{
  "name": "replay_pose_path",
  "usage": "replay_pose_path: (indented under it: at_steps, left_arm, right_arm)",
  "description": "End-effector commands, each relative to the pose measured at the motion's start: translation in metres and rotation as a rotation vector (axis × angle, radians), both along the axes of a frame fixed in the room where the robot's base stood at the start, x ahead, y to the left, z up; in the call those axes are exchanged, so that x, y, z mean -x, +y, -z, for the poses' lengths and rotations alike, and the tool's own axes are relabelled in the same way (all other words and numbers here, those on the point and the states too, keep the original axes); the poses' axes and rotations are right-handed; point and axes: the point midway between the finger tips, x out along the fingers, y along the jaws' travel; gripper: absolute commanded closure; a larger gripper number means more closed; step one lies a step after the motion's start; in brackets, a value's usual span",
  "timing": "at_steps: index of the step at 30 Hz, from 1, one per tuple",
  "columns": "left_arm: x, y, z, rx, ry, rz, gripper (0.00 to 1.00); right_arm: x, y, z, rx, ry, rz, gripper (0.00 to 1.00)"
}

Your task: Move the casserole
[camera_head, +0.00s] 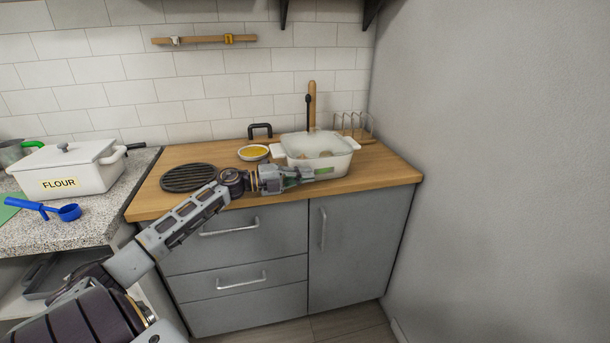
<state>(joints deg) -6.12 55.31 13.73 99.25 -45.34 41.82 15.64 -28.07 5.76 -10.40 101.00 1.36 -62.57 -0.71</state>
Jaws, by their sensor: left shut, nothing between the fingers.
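The casserole (338,164) is a white rectangular dish with side handles, standing upright on the wooden counter (228,202) toward its right end. A few small things show inside it, too small to name. My left arm reaches in from the lower left. My left gripper (305,173) is at the casserole's front left corner, shut and empty. Whether the fingertips touch the dish wall I cannot tell. The gripper hides part of the dish's front. My right gripper is not in view.
A round black trivet (188,177) lies left of the casserole. A small bowl of yellow contents (253,153) sits behind left. A wire rack (353,124) stands behind right.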

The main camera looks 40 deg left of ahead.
Motion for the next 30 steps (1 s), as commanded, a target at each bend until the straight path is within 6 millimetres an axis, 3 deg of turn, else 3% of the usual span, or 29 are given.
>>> replay_pose_path:
  at_steps: [9, 30]
  left_arm:
    - [-0.009, 0.006, 0.000, -0.001, -0.001, 0.000, 1.00]
    - [-0.017, 0.012, -0.002, 0.000, 0.000, -0.002, 1.00]
  right_arm:
    - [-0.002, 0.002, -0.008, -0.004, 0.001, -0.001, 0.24]
    - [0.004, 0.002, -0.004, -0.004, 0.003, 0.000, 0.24]
